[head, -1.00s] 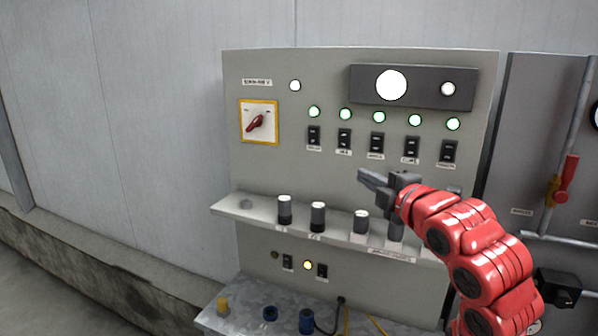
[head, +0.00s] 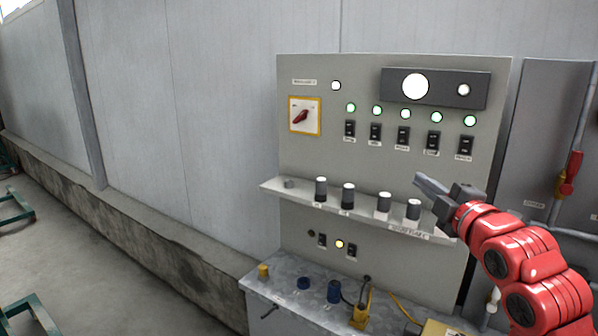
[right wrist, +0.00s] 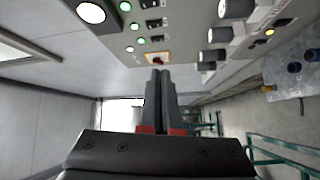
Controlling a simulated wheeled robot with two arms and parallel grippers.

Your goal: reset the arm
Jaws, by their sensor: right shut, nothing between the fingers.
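My right gripper (head: 424,186) is at the end of the red right arm, in front of the right part of the grey control panel (head: 300,150). It is shut and empty, its fingers pointing left. In the right wrist view its two dark fingers (right wrist: 157,95) lie together. The panel carries a red rotary switch on a yellow-edged plate (head: 304,116), a row of black rocker switches (head: 404,135) under lit green lamps, and a shelf of several knobs (head: 348,194). I cannot tell whether the gripper touches the panel; it appears apart. My left gripper is not in view.
A metal ledge (head: 285,300) below the panel holds blue and yellow connectors. A red-handled valve (head: 571,170) and pipes are at the right. Green metal frames (head: 18,212) stand on the floor at the left. Open floor lies left of the panel.

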